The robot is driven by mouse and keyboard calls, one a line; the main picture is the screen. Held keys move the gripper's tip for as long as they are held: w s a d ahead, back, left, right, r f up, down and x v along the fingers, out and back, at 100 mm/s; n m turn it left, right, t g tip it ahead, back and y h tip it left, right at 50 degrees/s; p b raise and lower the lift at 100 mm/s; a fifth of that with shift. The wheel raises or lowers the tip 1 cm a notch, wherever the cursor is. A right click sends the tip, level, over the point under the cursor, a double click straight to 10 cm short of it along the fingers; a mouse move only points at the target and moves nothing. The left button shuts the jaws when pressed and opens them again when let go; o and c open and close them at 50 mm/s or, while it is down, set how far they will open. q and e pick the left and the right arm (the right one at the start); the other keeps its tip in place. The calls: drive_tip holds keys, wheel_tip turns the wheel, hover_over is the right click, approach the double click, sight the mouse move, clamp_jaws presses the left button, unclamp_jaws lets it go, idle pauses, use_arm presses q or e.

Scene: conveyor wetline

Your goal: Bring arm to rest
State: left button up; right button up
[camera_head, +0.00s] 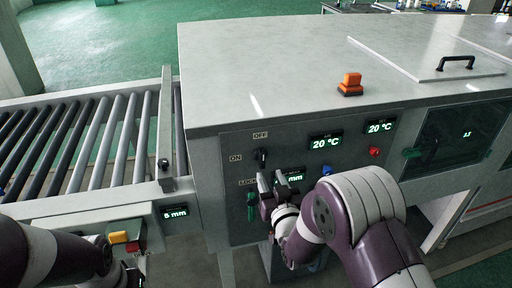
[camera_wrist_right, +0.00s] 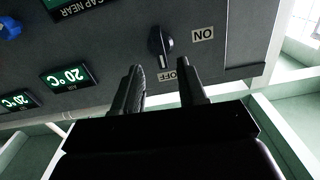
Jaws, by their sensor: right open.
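My right gripper (camera_head: 266,186) is in front of the machine's control panel (camera_head: 226,211), below the black rotary knob (camera_head: 262,155). In the right wrist view its two fingers (camera_wrist_right: 159,67) are apart with nothing between them. That view is upside down and shows the knob (camera_wrist_right: 161,41) just beyond the fingertips, apart from them as far as I can tell. The knob's white mark points to the OFF label (camera_wrist_right: 180,75), not the ON label (camera_wrist_right: 203,34). My left arm (camera_head: 60,262) is at the lower left; its gripper is mostly hidden or cut off at the bottom edge.
A green handle (camera_head: 252,207) is on the panel beside my right gripper. A roller conveyor (camera_head: 100,140) runs in from the left. A box with yellow and red buttons (camera_head: 122,238) is near my left arm. An orange beacon (camera_head: 350,82) stands on the machine top (camera_head: 270,70).

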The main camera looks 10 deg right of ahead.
drive_tip(key=s+f+g, duration=0.9)
drive_tip(key=f+g, duration=0.1)
drive_tip(key=f, duration=0.1)
drive_tip(key=s+d+r+g, duration=0.1)
drive_tip(key=s+r+g, duration=0.1)
drive_tip(key=s, duration=0.4)
drive_tip(key=s+d+r+g, duration=0.1)
drive_tip(key=s+r+g, duration=0.2)
drive_tip(key=s, duration=0.3)
drive_tip(key=shift+s+g+h, duration=0.3)
drive_tip(key=shift+s+g, duration=0.05)
drive_tip(key=shift+g, duration=0.45)
